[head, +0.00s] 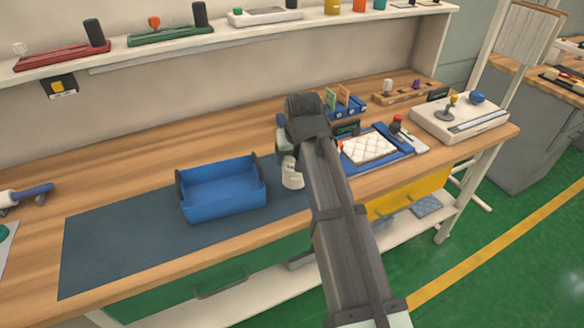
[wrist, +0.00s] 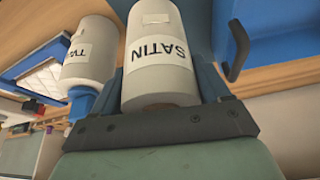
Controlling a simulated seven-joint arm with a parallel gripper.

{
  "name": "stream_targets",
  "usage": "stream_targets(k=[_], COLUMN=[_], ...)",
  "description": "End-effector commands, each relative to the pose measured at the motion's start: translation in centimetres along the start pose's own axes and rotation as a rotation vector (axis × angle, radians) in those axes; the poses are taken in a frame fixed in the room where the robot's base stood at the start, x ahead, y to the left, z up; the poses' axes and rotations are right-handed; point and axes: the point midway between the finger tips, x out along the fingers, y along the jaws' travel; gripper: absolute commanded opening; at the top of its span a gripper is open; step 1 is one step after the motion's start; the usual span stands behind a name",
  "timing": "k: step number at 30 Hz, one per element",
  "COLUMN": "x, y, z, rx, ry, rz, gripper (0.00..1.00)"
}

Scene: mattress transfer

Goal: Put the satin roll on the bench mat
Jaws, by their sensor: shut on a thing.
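The satin roll (wrist: 162,55) is a white cylinder with a "SATIN" label, held between the blue fingers of my gripper (wrist: 165,85) in the wrist view. In the head view my gripper (head: 288,152) is over the bench, with a white roll (head: 292,173) just below it, partly hidden by my arm. The bench mat (head: 110,240) is a flat dark blue mat along the front left of the bench. It runs under the blue bin and up to near my arm. I cannot tell whether the held roll touches anything below.
A blue bin (head: 222,190) stands on the mat, left of my gripper. A second labelled white roll (wrist: 90,50) is close beside the satin roll. A quilted white pad (head: 369,149) lies in a blue frame on the right. The mat's left part is clear.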

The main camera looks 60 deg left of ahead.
Motion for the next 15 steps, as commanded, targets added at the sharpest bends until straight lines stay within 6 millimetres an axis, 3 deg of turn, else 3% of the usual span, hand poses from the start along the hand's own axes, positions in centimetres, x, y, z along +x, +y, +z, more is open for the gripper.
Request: stream_targets(k=[15], x=[4.0], y=[0.0], z=[1.6], rx=[0.0], ry=[0.001], rz=[0.0], gripper=[0.32])
